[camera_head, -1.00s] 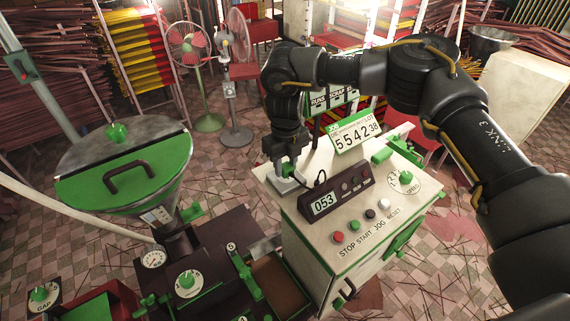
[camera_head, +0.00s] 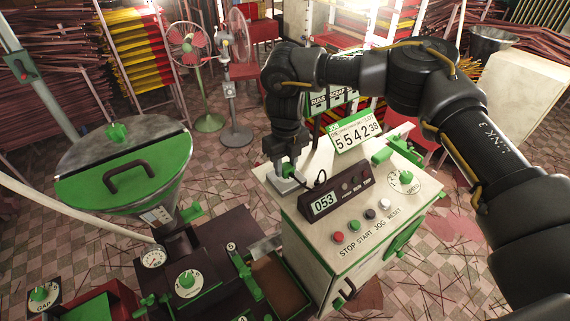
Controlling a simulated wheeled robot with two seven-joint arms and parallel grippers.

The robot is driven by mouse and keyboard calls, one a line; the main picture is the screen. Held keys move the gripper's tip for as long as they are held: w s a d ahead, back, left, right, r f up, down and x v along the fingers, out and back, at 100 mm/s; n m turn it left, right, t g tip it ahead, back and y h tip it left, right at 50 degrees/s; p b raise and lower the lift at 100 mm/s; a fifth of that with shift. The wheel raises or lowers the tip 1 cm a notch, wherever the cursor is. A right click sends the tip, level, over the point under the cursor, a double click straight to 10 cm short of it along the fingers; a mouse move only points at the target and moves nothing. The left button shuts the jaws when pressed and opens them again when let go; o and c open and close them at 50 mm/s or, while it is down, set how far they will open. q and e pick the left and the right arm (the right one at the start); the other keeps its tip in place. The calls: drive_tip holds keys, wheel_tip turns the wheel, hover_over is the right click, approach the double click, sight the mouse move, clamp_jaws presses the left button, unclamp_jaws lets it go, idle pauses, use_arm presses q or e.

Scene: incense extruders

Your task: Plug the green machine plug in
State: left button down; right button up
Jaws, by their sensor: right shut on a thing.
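My right gripper (camera_head: 286,168) points down at the back left corner of the white control cabinet top (camera_head: 330,240). It is shut on the green plug (camera_head: 288,171), of which only a small part shows between the fingers. The plug is right over a light grey socket block (camera_head: 285,186) on the cabinet top. The fingers hide the contact, so I cannot tell whether the plug is seated. A dark cord (camera_head: 321,176) loops up beside the display box. My left gripper is not in view.
A display box reading 053 (camera_head: 324,203) stands just right of the socket block. A number sign (camera_head: 355,138) stands behind it. A green-lidded hopper (camera_head: 125,178) is at left, fans (camera_head: 188,50) behind.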

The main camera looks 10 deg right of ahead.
drive_tip(key=shift+f+b, duration=0.3)
drive_tip(key=shift+f, duration=0.2)
drive_tip(key=o, duration=1)
drive_tip(key=shift+r+b, duration=0.35)
drive_tip(key=shift+r, duration=0.2)
wheel_tip(320, 180, up, 10)
drive_tip(key=shift+f+b, duration=0.1)
drive_tip(key=shift+b, duration=1)
drive_tip(key=shift+a, duration=0.1)
